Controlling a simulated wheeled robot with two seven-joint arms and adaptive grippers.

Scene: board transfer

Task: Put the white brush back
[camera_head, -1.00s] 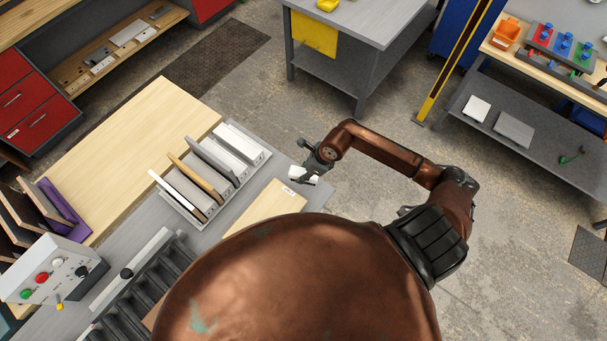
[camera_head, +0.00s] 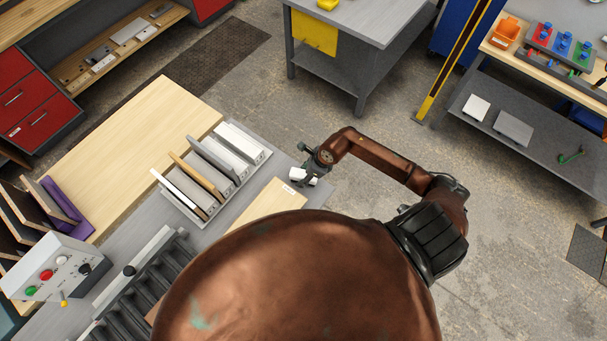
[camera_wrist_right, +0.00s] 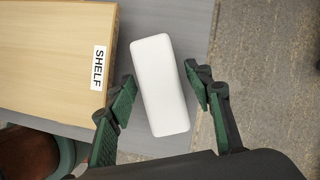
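The white brush (camera_wrist_right: 160,85) looks like a plain white block with rounded edges. In the right wrist view it lies between the two green-padded fingers of my right gripper (camera_wrist_right: 161,82), slightly tilted. The fingers are spread on either side of it, with narrow gaps showing. In the head view the white brush (camera_head: 297,174) shows at the grey table's right edge, partly hidden under my right gripper (camera_head: 304,178).
Just left of the brush lies a wooden board (camera_head: 270,205) with a SHELF label (camera_wrist_right: 98,68). A rack (camera_head: 262,157) of upright boards stands beyond it. A switch box (camera_head: 55,268) stands at the left. Floor lies right of the table edge.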

